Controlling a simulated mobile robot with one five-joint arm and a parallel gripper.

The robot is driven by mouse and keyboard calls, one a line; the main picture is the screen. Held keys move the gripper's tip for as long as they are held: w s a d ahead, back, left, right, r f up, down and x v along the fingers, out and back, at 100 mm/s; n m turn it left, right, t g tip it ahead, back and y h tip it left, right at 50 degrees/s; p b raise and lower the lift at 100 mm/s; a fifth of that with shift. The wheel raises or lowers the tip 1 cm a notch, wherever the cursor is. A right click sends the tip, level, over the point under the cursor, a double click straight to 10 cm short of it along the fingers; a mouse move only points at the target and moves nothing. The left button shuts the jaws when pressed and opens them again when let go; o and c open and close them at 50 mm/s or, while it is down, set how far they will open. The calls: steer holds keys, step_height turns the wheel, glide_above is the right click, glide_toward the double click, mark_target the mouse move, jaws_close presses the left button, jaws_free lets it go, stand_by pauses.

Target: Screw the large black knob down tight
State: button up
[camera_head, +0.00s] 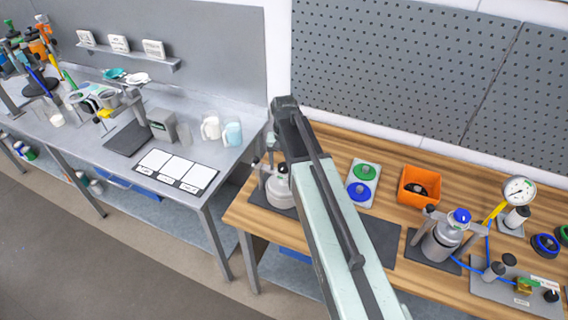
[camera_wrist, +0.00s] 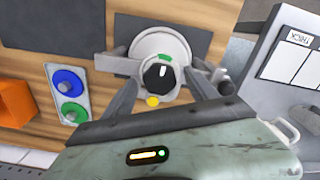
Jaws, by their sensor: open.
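The large black knob (camera_wrist: 158,76), with a white mark on its top, sits over a round pale grey vessel in the wrist view. A green mark (camera_wrist: 165,57) and a yellow disc (camera_wrist: 152,101) show near the knob. My gripper (camera_wrist: 161,88) is open, with one dark finger on each side of the knob. I cannot tell whether either finger touches it. In the head view the vessel (camera_head: 280,190) stands on a dark mat at the left end of the wooden bench. My arm covers part of it, and the knob cannot be made out clearly there.
A plate with green and blue knobs (camera_head: 362,182) lies right of my arm. An orange bin (camera_head: 420,187), a blue-capped vessel (camera_head: 443,238) and a gauge (camera_head: 519,191) stand farther right. A grey table (camera_head: 205,160) with mugs adjoins on the left. A pegboard wall (camera_head: 400,75) rises behind.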

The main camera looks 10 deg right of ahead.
mark_target(284, 166)
step_height(284, 166, up, 8)
steer(key=p, duration=0.8)
steer(key=shift+f, duration=0.1)
steer(key=s+f+n+b, duration=0.1)
steer(key=s+f+b, duration=0.3)
steer(key=f+b, duration=0.2)
steer(key=s+f+b, duration=0.5)
steer(key=f+b, duration=0.2)
steer(key=s+f+n+b, duration=0.1)
steer(key=s+f+b, duration=0.3)
steer(key=f+b, duration=0.2)
steer(key=shift+s+a+f+n+b, duration=0.1)
steer(key=shift+s+f+n+b, duration=0.05)
steer(key=shift+f+n+b, duration=0.2)
steer(key=shift+r, duration=0.3)
